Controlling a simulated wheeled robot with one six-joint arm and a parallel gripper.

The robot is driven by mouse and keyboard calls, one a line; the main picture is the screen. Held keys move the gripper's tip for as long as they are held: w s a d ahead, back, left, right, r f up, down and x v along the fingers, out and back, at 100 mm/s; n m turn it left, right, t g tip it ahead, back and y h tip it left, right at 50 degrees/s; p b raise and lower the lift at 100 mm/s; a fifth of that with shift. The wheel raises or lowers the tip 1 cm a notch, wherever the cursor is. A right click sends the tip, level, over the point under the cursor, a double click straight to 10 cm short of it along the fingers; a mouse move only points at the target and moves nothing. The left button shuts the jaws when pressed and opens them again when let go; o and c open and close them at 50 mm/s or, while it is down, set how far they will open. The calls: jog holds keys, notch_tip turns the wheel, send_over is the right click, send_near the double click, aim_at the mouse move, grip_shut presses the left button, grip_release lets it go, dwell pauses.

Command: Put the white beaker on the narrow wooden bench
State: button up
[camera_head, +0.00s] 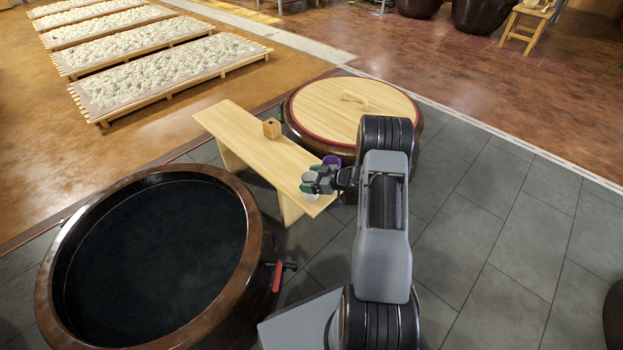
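The narrow wooden bench (243,134) stands between the open jar and the lidded jar, its top running from upper left to lower right. My gripper (310,184) is over the bench's near right end. A small white piece, likely the white beaker (311,197), shows just under the fingertips. The fingers hide most of it. I cannot tell whether it rests on the bench top or is held just above it, nor whether the fingers are closed on it.
A purple cup (332,160) is right behind my gripper, partly hidden. A small wooden box (271,128) sits mid-bench. The open dark jar (258,225) is at left, with a red-handled tool (277,277) at its side. A wooden-lidded jar (325,105) is behind.

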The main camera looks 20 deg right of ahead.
jog(key=shift+o, duration=1.1)
jog(key=shift+r, duration=0.15)
jog(key=p+v, duration=0.5)
jog(key=v, duration=0.6)
jog(key=w+r+m+t+h, duration=0.1)
jog(key=w+r+h, duration=0.25)
jog(key=r, duration=0.25)
jog(key=w+r+m+h, duration=0.1)
jog(key=w+r+h, duration=0.2)
jog(key=r+h, duration=0.2)
notch_tip(320, 180, up, 7)
jog(key=s+a+m+g+h, duration=0.1)
jog(key=s+a+m+h, duration=0.1)
jog(key=s+m+h, duration=0.15)
jog(key=s+a+r+m+g+y, duration=0.1)
jog(key=s+a+r+g, duration=0.1)
jog(key=s+a, duration=0.5)
jog(key=s+a+r+m+g+y, duration=0.1)
jog(key=s+a+g, duration=0.4)
jog(key=s, duration=0.9)
jog(key=a+r+m, duration=0.1)
jog(key=a, duration=0.2)
jog(key=shift+a, duration=0.15)
jog(key=shift+m, duration=0.25)
